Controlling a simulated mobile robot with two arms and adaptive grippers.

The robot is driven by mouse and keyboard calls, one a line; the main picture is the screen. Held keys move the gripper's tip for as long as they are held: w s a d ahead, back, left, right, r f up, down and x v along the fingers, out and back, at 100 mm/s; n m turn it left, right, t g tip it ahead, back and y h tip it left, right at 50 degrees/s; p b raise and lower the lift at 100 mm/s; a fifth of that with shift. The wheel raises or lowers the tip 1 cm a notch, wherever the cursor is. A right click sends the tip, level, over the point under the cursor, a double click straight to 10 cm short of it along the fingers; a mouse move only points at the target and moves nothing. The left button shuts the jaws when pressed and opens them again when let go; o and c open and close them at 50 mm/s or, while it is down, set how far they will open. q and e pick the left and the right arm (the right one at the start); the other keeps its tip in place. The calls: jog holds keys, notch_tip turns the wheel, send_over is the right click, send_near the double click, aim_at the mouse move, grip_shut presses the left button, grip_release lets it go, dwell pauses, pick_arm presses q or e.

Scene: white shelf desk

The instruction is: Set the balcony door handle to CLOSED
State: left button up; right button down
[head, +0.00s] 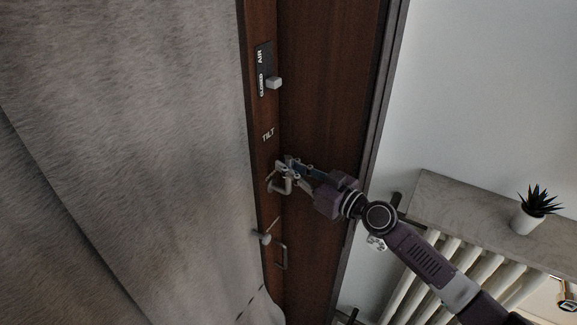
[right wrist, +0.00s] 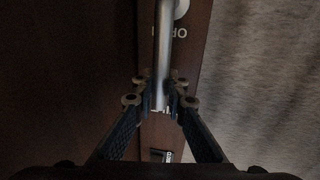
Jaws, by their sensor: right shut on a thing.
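The dark brown balcony door (head: 325,75) stands at the centre of the head view. Its metal handle (head: 284,190) sits below the white word TILT (head: 268,135). My right gripper (head: 283,172) is shut on the handle. In the right wrist view the silver handle lever (right wrist: 164,50) runs down from a round base at the top, and its free end lies between the fingertips of my right gripper (right wrist: 160,103). Partly hidden letters, seemingly OP, show beside the base. My left gripper is not in view.
A black plate with a slider knob (head: 273,83), marked AIR and CLOSED, is higher on the frame. A knob (head: 262,238) and a fixed pull (head: 282,257) are below. A grey curtain (head: 130,130) hangs left. A potted plant (head: 527,220) stands on a sill (head: 460,205) above a radiator.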

jog(key=shift+f, duration=0.1)
jog(key=shift+s+a+f+n+b, duration=0.15)
jog(key=shift+s+n+b, duration=0.15)
jog(key=shift+b, duration=0.5)
jog(key=s+n+b, duration=0.1)
jog(key=b, duration=0.1)
jog(key=s+a+n+b, duration=0.1)
jog(key=n+b, duration=0.1)
jog(key=b, duration=0.1)
jog(key=a+f+n+y+b, duration=0.1)
jog(key=b, duration=0.1)
jog(key=shift+s+n, duration=0.4)
jog(key=shift+s+a+f+n+b, duration=0.15)
jog(key=shift+s+a+n+b, duration=0.3)
jog(key=shift+n+b, duration=0.75)
jog(key=c, duration=1.9)
grip_release()
jog(key=shift+s+d, duration=0.1)
